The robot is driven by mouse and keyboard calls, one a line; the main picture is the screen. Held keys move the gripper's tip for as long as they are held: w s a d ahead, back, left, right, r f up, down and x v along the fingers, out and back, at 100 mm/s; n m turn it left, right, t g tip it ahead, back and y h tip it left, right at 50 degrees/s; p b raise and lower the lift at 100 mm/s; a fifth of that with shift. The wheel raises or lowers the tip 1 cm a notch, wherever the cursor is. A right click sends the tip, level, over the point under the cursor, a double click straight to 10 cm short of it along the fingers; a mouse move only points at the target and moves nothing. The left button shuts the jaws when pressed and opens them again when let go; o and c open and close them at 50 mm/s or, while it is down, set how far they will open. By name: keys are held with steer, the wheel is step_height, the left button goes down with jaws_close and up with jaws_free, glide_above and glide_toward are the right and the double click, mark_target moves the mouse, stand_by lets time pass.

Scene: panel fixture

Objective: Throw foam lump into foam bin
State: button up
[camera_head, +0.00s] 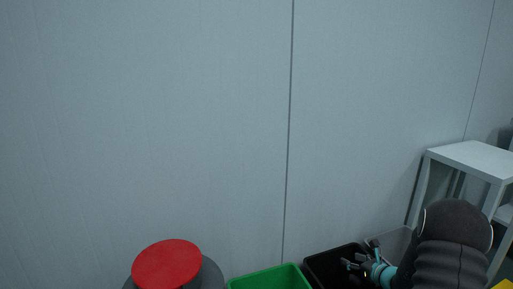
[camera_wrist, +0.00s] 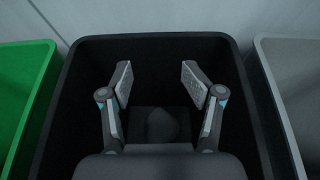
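My gripper (camera_head: 358,260) is over the black bin (camera_head: 318,262) at the bottom right of the head view. In the wrist view its two fingers (camera_wrist: 156,80) are spread apart with nothing between the tips. The black bin's rim (camera_wrist: 150,40) surrounds the fingers there. A dark grey lump (camera_wrist: 161,124), likely the foam lump, shows low between the fingers and seems to lie inside the black bin. It is dim, and its lower part is hidden by my gripper's body. I see no label that tells which bin is the foam bin.
A green bin (camera_head: 268,278) stands left of the black bin, and a grey bin (camera_wrist: 290,75) stands right of it. A red round top (camera_head: 167,264) is at the lower left. A white table (camera_head: 474,158) stands at the right. A pale panel wall (camera_head: 150,120) is behind.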

stand_by(0.3)
steer(key=v, duration=1.2)
